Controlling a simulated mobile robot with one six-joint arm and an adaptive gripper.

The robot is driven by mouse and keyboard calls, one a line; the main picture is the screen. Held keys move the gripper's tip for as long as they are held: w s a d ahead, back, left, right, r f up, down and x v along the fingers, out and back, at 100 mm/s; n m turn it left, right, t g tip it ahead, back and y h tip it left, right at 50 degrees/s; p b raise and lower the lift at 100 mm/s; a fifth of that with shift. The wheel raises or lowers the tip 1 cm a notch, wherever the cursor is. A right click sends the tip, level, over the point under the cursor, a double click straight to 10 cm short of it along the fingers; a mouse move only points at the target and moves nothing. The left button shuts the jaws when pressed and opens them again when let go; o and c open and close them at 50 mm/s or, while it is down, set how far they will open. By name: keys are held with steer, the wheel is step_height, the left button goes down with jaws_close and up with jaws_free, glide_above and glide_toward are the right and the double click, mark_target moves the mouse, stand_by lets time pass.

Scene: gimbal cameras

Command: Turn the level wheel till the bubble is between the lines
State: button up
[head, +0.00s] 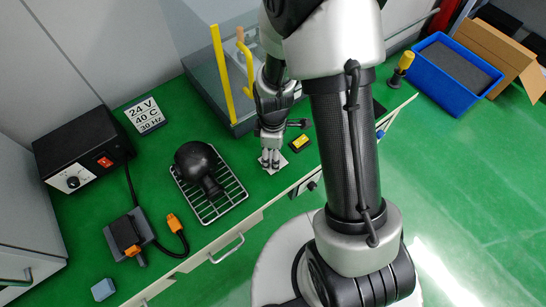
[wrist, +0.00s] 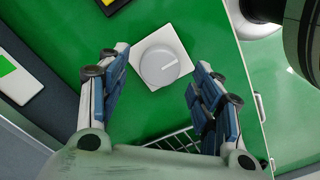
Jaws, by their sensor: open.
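A round grey wheel (wrist: 159,67) with a pale line on its face sits on a square white plate (wrist: 179,36) on the green bench. In the head view the plate (head: 282,161) shows around my gripper (head: 271,160), which hides the wheel. In the wrist view my gripper (wrist: 157,75) is open, with one blue-padded finger on each side of the wheel and space between. Whether the fingertips reach down to the wheel's height I cannot tell. A small yellow and black block (head: 299,143) lies just beyond the plate. I cannot make out a bubble or lines.
A wire rack (head: 234,195) with a black round-headed object (head: 197,166) stands left of my gripper. Behind stands a clear-walled box (head: 207,92) with a yellow post (head: 221,70). A black control box (head: 84,150) is farther left. The bench's front edge is close.

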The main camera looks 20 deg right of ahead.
steer(key=shift+f, duration=1.1)
steer(key=shift+c, duration=0.6)
steer(key=c, duration=1)
